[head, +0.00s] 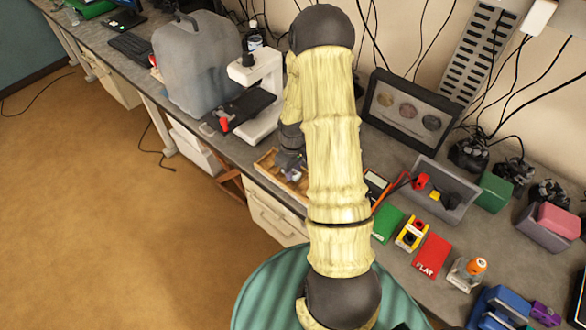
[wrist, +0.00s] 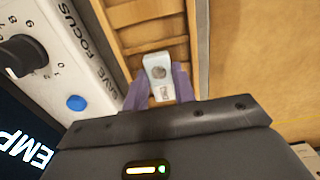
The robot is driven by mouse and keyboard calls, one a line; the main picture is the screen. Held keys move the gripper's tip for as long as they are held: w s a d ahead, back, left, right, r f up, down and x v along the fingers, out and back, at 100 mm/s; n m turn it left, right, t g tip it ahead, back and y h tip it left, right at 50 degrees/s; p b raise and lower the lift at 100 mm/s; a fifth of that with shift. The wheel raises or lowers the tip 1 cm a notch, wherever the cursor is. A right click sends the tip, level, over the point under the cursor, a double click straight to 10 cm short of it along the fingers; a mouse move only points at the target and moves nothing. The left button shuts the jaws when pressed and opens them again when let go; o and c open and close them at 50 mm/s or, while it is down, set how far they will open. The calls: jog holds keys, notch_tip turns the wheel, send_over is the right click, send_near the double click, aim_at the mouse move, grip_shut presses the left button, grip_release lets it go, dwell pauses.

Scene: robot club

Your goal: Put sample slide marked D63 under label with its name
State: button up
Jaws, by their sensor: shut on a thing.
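My gripper (wrist: 160,92) has purple fingers and is shut on a small pale slide (wrist: 158,66). The slide has a round grey spot and a small printed mark that is too small to read. In the wrist view it is over a wooden tray (wrist: 121,16) with slats. I cannot tell whether the slide touches the tray. In the head view my gripper (head: 291,171) is at the wooden tray (head: 264,164), partly hidden by my arm. No name label is readable in either view.
A white microscope (head: 266,72) stands just behind and left of the tray; its side with a dial (wrist: 24,54) is close in the wrist view. A grey covered shape (head: 195,65) is further left. A grey bin (head: 447,178) and coloured boxes lie to the right.

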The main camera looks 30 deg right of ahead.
jog(key=shift+f, duration=0.15)
jog(key=o, duration=1)
jog(key=shift+w, duration=0.15)
notch_tip(320, 180, up, 12)
jog(key=shift+r+b, duration=0.15)
jog(key=shift+b, duration=1.1)
jog(key=shift+a, duration=0.1)
